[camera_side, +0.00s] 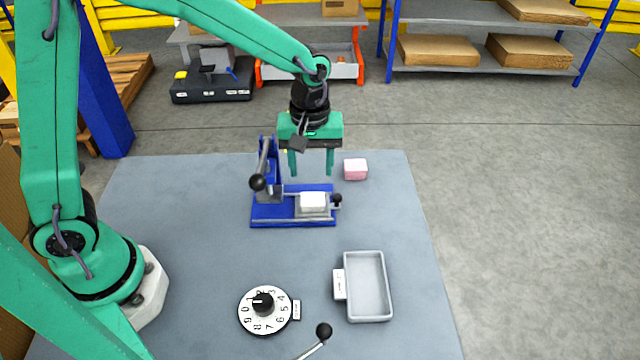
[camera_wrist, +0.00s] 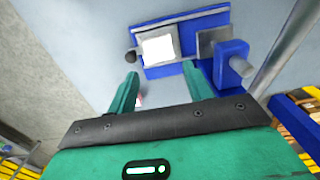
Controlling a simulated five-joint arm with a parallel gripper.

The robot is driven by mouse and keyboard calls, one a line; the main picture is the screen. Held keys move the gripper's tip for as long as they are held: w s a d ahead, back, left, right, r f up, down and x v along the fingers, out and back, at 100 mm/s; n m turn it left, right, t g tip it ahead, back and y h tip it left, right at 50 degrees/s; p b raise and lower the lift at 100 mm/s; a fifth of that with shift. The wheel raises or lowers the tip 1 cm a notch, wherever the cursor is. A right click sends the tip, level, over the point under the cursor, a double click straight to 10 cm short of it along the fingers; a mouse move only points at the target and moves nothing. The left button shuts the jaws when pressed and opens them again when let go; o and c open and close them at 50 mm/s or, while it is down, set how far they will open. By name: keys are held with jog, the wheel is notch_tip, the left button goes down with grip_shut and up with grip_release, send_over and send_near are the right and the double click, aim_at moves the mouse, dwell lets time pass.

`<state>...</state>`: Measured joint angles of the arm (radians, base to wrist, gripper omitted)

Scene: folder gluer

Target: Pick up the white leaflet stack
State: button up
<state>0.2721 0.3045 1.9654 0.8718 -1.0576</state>
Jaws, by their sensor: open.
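The white leaflet stack (camera_side: 313,201) lies on the grey plate of the blue fixture (camera_side: 278,222), at its right half. In the wrist view the white stack (camera_wrist: 159,49) shows beyond my fingertips. My gripper (camera_side: 311,174) is open and empty, with its fingers pointing down. It hangs above the table and appears higher than the stack in the side view. The wrist view shows both fingers (camera_wrist: 160,74) apart with nothing between their tips.
A lever with a black knob (camera_side: 257,182) rises at the fixture's left, and a small knob (camera_side: 337,199) stands at its right. A pink block (camera_side: 355,168) lies behind right. A grey tray (camera_side: 368,286), a numbered dial (camera_side: 266,310) and a black-knobbed lever (camera_side: 323,331) are in front.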

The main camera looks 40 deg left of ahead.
aim_at(312, 199)
jog(key=shift+f, duration=1.6)
jog(key=shift+f, duration=0.1)
jog(key=shift+f, duration=2.5)
jog(key=c, duration=0.6)
